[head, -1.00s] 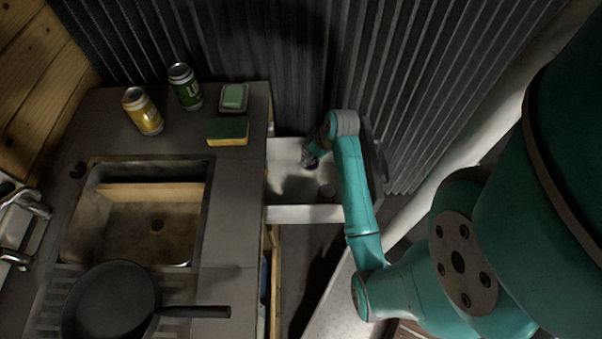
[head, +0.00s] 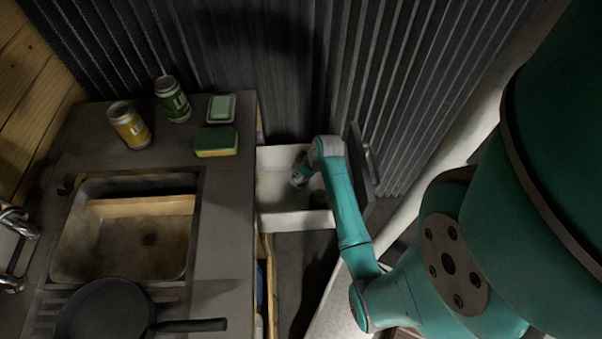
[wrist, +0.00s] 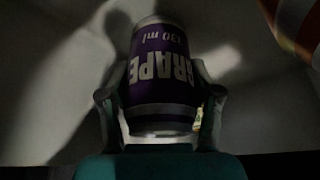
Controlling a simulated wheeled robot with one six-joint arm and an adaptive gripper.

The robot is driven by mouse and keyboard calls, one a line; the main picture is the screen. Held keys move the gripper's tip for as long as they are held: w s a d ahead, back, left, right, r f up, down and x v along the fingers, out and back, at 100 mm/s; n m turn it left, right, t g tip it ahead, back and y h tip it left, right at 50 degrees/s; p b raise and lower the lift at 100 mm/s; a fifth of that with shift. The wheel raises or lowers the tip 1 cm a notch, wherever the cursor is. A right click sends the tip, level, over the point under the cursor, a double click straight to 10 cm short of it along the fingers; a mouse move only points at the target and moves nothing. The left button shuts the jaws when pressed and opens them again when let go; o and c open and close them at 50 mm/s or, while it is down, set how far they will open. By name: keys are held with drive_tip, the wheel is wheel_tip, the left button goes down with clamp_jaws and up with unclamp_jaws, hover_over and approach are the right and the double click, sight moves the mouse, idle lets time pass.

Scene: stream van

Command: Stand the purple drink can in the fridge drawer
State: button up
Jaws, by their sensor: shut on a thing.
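The purple drink can (wrist: 160,70), labelled GRAPE, is in my gripper in the wrist view. Its lettering is upside down there. My gripper (wrist: 160,105) has one finger on each side of it and is shut on it. In the head view my gripper (head: 301,178) reaches down into the open white fridge drawer (head: 292,221). The can is hidden or too dark to make out there. I cannot tell whether its base touches the drawer floor.
A dark round thing (head: 319,199) is in the drawer, partly behind my arm. An orange-and-white striped thing (wrist: 302,28) shows in the wrist view. The counter left of the drawer holds a yellow can (head: 129,126), a green can (head: 172,99), a sponge (head: 216,142) and a pan (head: 105,312).

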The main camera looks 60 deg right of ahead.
drive_tip(key=o, duration=1.6)
drive_tip(key=shift+r, duration=0.1)
drive_tip(key=v, duration=1.2)
